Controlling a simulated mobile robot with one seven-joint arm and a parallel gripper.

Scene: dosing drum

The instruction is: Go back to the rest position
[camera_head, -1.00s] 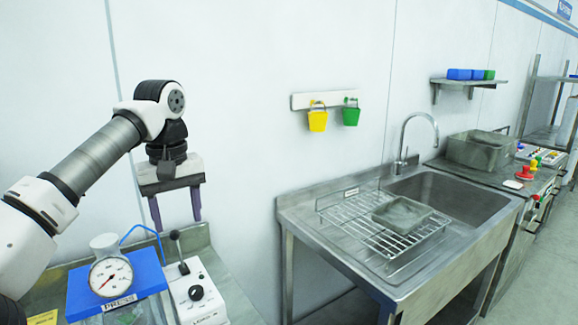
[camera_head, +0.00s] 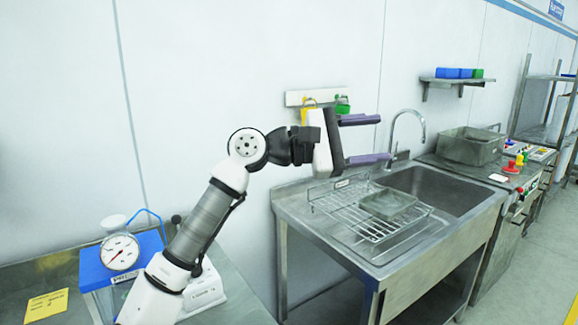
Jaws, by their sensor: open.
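My gripper (camera_head: 374,140) is open and empty. Its two purple fingers point to the right, one above the other, in front of the wall and above the left part of the sink bench. My arm rises from the lower left and bends at the elbow toward the right. Nothing is between the fingers. The gripper's body partly hides the yellow bucket (camera_head: 306,116) and the green bucket (camera_head: 342,108) on the wall rack behind it.
The sink bench (camera_head: 400,270) carries a wire rack (camera_head: 345,205) with a grey tray (camera_head: 388,204), and a tall tap (camera_head: 408,115). A shelf (camera_head: 455,83) holds small bins.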

